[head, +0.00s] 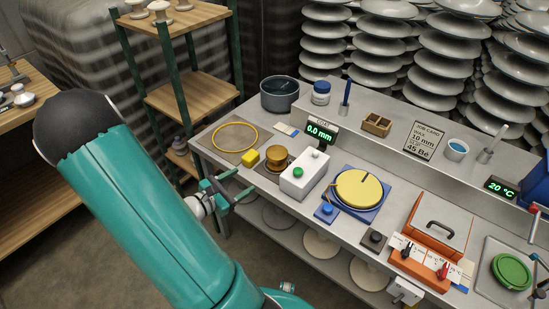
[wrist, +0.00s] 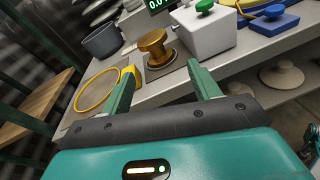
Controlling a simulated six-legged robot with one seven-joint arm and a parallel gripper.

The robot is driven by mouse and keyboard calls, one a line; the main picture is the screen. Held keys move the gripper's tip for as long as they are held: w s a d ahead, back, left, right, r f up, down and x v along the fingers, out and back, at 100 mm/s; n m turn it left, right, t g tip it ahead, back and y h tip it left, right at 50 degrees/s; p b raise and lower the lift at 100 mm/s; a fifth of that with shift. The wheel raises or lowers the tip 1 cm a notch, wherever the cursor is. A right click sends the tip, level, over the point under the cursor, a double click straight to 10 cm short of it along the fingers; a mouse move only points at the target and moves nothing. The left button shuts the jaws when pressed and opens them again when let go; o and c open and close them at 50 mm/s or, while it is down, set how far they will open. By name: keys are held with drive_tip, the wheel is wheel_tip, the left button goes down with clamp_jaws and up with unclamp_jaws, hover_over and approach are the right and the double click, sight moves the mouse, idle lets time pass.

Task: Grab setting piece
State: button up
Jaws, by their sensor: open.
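A brass-coloured spool-shaped piece (head: 276,158) stands upright on a dark square plate on the bench, beside a small yellow block (head: 250,158). Which of the two is the setting piece, I cannot tell. In the wrist view the brass piece (wrist: 154,46) is ahead, between the finger directions, and the yellow block (wrist: 138,75) is partly hidden by the left finger. My gripper (head: 236,188) is open and empty, in front of the bench's near edge and apart from both. Its spread green fingers show in the wrist view (wrist: 163,72).
A white box with a green button (head: 304,176) stands right of the brass piece, below a display reading 0.0 mm (head: 320,131). A yellow ring on a mat (head: 236,137) lies left. A yellow disc on a blue base (head: 358,189) is further right. A wooden shelf rack (head: 195,100) stands behind left.

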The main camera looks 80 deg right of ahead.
sight(274, 159)
drive_tip(key=s+d+f+n, duration=0.1)
drive_tip(key=s+d, duration=0.1)
drive_tip(key=d, duration=0.3)
drive_tip(key=s+d+f+n+h, duration=0.1)
drive_tip(key=s+d, duration=0.1)
drive_tip(key=d, duration=0.3)
drive_tip(key=s+d+f+n+t, duration=0.1)
drive_tip(key=s+d+f, duration=0.1)
drive_tip(key=d, duration=0.3)
drive_tip(key=shift+s+d+n+h, duration=0.25)
drive_tip(key=shift+s+n+h, duration=0.05)
drive_tip(key=shift+s, duration=0.15)
clamp_jaws()
drive_tip(key=shift+r, duration=0.1)
